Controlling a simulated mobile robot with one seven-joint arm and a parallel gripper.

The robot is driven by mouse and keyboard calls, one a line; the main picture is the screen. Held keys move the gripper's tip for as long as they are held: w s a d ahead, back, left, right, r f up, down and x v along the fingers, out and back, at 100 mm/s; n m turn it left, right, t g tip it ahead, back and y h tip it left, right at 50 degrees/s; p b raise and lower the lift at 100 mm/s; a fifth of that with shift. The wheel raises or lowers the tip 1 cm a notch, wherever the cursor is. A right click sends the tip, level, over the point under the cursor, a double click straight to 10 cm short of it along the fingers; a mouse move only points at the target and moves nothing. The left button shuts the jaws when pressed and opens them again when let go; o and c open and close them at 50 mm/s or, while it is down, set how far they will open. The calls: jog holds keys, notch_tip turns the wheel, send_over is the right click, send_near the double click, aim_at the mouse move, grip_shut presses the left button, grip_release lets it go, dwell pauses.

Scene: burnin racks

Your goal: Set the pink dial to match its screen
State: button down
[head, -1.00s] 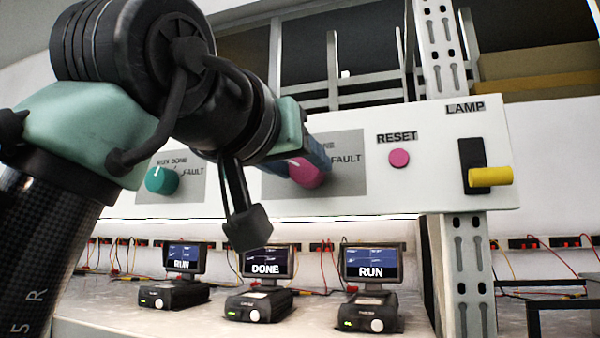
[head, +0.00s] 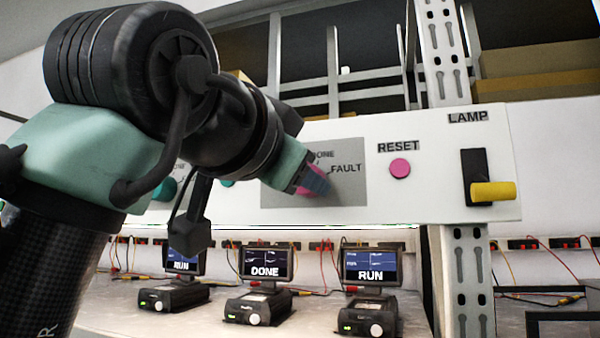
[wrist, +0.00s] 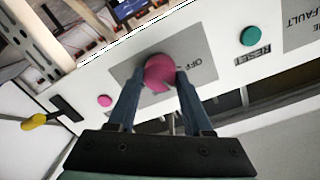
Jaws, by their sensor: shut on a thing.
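The pink dial (head: 304,190) sits on a grey plate of the white panel, partly covered by my fingers. The words DONE and FAULT show beside it. In the wrist view the pink dial (wrist: 159,72) is between my two blue fingers, near the word OFF. My gripper (head: 318,182) is shut on the dial, and it also shows in the wrist view (wrist: 161,80). The dial's pointer mark is not clear. Below stand three screens: the left screen (head: 182,259) reads RUN, the middle screen (head: 265,263) DONE and the right screen (head: 370,265) RUN.
A pink RESET button (head: 400,168) and a yellow LAMP lever (head: 493,191) are on the panel to the right. A teal dial (head: 163,189) at left is mostly behind my arm. A perforated metal post (head: 443,60) rises behind the panel.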

dwell(0.5)
jog(key=shift+c, duration=1.6)
grip_release()
